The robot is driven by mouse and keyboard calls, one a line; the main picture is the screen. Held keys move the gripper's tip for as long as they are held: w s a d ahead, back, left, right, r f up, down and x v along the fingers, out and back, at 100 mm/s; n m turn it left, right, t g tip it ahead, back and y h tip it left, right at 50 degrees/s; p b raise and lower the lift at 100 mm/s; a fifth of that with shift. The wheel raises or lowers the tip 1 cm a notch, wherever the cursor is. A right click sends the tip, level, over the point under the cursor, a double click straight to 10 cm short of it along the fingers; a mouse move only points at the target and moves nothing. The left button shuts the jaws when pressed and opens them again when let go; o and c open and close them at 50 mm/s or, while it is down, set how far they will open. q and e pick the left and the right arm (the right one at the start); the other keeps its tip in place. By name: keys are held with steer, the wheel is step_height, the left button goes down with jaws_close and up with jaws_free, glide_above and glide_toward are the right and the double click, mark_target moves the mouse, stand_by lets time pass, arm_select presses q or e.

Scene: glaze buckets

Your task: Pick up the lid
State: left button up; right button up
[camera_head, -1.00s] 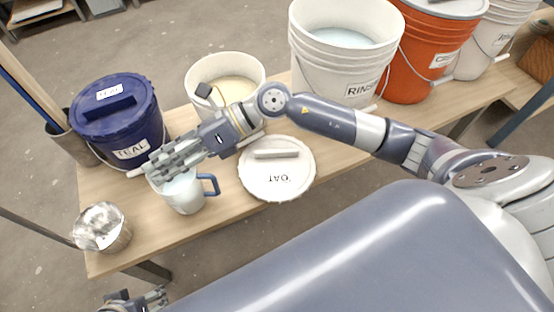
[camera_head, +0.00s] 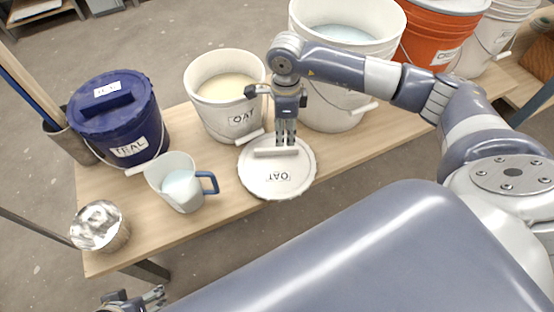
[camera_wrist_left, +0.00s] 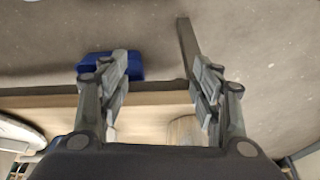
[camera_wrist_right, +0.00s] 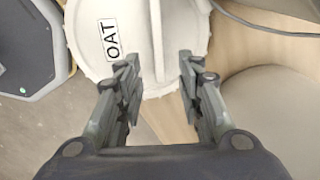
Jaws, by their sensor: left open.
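The white round lid (camera_head: 279,180), marked OAT, lies flat on the wooden bench, with a pale bar handle (camera_head: 266,153) across its top. My right gripper (camera_head: 286,141) points down at the handle, its fingertips at or just above it. In the right wrist view the open fingers (camera_wrist_right: 161,72) stand apart over the lid (camera_wrist_right: 166,24), its OAT label left of them. Whether they touch the handle is not clear. My left gripper (camera_head: 139,300) is low at the bottom left, away from the lid; the left wrist view shows its fingers (camera_wrist_left: 160,78) open and empty.
The open OAT bucket (camera_head: 207,116) stands behind the lid, near my right gripper. A large white bucket (camera_head: 332,113) is behind right, beside an orange bucket (camera_head: 426,52). Left are a mug (camera_head: 183,190) with a blue handle, a lidded blue TEAL bucket (camera_head: 127,127) and a metal tin (camera_head: 98,228).

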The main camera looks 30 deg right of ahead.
mark_target(282, 148)
step_height(282, 148, down, 2)
steer(key=shift+f, duration=0.45)
steer(key=f+b, duration=0.1)
steer(key=f, duration=0.3)
steer(key=shift+a+f+b, duration=0.1)
steer(key=shift+a+b, duration=0.1)
steer(key=shift+b, duration=0.1)
arm_select(q)
steer(key=w+d+r+t, duration=0.1)
steer(key=w+t, duration=0.1)
steer(key=w, duration=0.2)
steer(key=w+d+r+t+h, duration=0.1)
steer(key=w+t, duration=0.1)
steer(key=w, duration=0.2)
steer(key=shift+w+d+r, duration=0.15)
steer(key=shift+d+r, duration=0.1)
steer(key=shift+d, duration=0.05)
arm_select(e)
steer(key=shift+f, duration=0.25)
arm_select(q)
steer(key=shift+w+r, duration=0.1)
steer(key=shift+w, duration=0.05)
steer(key=shift+w+t, duration=0.1)
steer(key=shift+t, duration=0.2)
arm_select(e)
jaws_close()
